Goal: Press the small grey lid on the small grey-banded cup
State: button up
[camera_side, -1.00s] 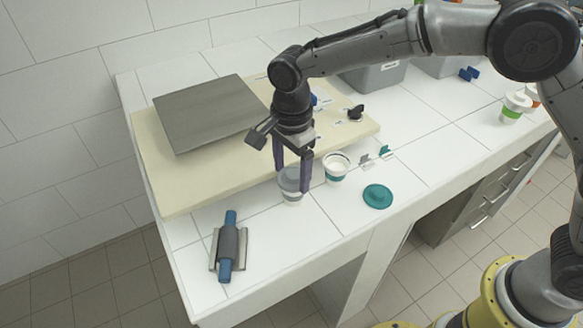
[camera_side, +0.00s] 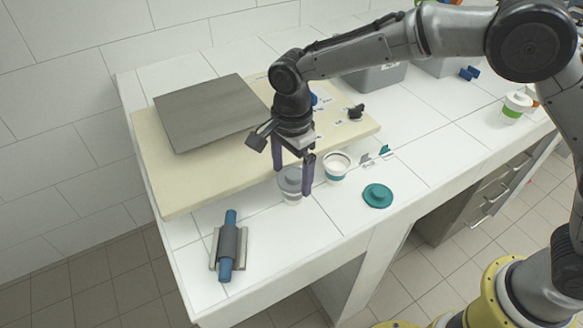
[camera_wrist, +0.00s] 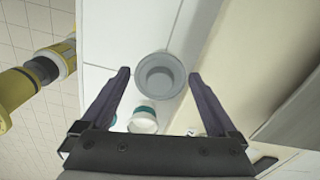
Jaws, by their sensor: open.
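The small grey lid (camera_side: 291,180) sits on top of the small grey-banded cup (camera_side: 292,200) near the front of the counter. In the wrist view the round grey lid (camera_wrist: 160,76) covers the cup from above, so the cup's rim is hidden. I cannot tell whether the lid is fully seated. My gripper (camera_side: 294,180) is open, pointing down, with one finger on each side of the lid. In the wrist view its two fingers (camera_wrist: 160,75) stand apart with the lid between and beyond their tips, and gaps show on both sides.
An open teal-banded cup (camera_side: 336,168) stands just right of my gripper, with a teal lid (camera_side: 377,196) lying nearby. A blue and grey roller-like object (camera_side: 229,245) lies at front left. A cream board (camera_side: 165,190) with a grey plate (camera_side: 212,112) lies behind.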

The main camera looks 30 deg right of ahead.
notch_tip(320, 180, up, 14)
dwell(0.6)
jog(key=shift+f, duration=0.1)
